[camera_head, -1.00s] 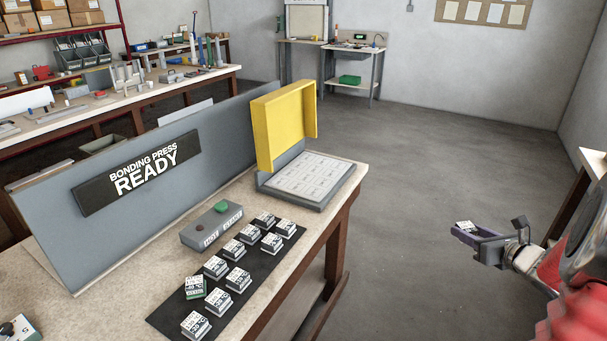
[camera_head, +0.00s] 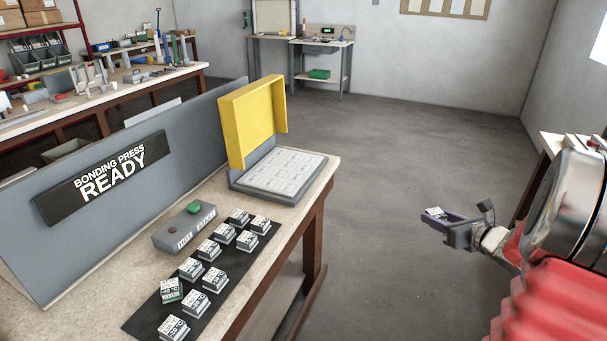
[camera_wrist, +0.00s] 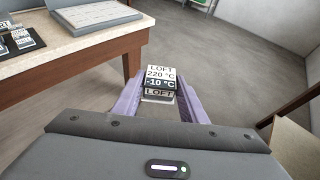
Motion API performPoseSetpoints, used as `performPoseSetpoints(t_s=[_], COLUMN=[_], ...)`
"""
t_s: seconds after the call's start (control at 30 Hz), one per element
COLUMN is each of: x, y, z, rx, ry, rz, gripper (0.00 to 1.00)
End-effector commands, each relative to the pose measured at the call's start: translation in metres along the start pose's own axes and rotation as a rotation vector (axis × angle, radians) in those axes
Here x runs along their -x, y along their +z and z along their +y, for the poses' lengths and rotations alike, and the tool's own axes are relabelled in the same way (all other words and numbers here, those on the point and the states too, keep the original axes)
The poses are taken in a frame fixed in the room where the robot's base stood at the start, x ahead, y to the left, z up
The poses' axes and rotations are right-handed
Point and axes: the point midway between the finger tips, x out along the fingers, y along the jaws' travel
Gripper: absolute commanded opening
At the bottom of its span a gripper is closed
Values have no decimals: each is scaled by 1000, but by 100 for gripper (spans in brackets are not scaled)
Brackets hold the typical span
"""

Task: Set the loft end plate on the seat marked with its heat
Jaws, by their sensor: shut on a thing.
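My gripper (camera_head: 447,220) is at the right in the head view, shut on a small plate with a white label, held over open floor to the right of the press bench. In the wrist view the held loft end plate (camera_wrist: 160,80) sits between the purple jaws and reads LOFT, 220 °C, -10 °C. The bonding press (camera_head: 258,130) stands on the bench with its yellow cover raised. Its bed (camera_head: 285,170) carries a grid of pale marked seats, too small to read here. The sign (camera_head: 105,178) says BONDING PRESS READY.
A dark mat (camera_head: 150,318) on the bench (camera_head: 318,200) holds several labelled plates in two rows. A grey control box (camera_head: 184,228) with a green button stands behind them. Another table (camera_head: 550,143) is at the right edge. The floor between is clear.

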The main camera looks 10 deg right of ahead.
Motion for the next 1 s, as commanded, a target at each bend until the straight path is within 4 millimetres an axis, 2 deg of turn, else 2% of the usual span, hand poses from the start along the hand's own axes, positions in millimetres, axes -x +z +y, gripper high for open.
performPoseSetpoints(t_s=[0.17,0.27,0.5,0.63,0.9,1.0], x=[-16,-32,-70,-82,-87,-84], y=[-9,-19,-53,-73,-116,-128], z=[25,53,150,205,317,345], rx=[25,56,155,209,308,333], ry=[59,126,346,471,729,797], rz=[9,18,32,32,17,9], gripper=[16,16,16,16,16,16])
